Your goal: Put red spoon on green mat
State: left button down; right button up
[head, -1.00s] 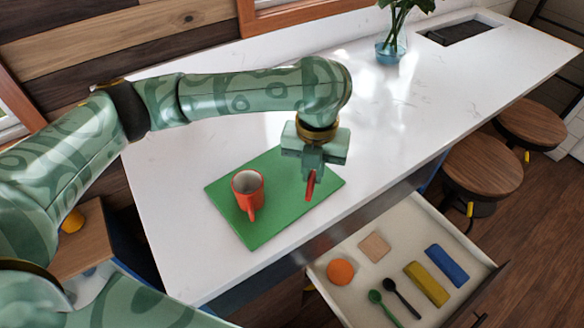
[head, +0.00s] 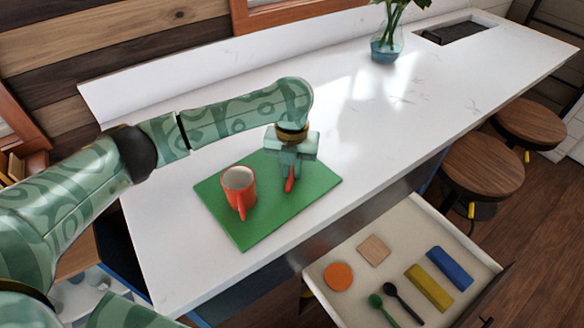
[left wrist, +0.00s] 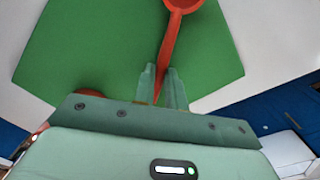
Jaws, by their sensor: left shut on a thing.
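The red spoon (head: 290,180) is in my left gripper (head: 288,170), which is shut on it over the right part of the green mat (head: 260,218). In the left wrist view the spoon (left wrist: 170,42) sticks out from between the fingers (left wrist: 162,88), its bowl at the top edge and the green mat (left wrist: 90,50) behind it. I cannot tell whether the spoon touches the mat. A red mug (head: 239,188) stands upright on the left part of the mat, to the left of the gripper. My right gripper is not in view.
An open drawer (head: 335,307) in front of the counter holds a green spoon (head: 382,308), a dark spoon (head: 402,302), an orange disc, a tan square, and yellow and blue blocks. A vase (head: 386,46) stands far back. The white counter (head: 420,110) right of the mat is clear.

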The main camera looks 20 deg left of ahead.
aim_at(292, 173)
pick_arm(q)
jog(key=shift+f, duration=0.1)
jog(key=c, duration=1.5)
grip_release()
jog(key=shift+o, duration=0.2)
notch_tip(292, 173, up, 12)
jog(key=p, duration=0.3)
jog(key=shift+r, duration=0.2)
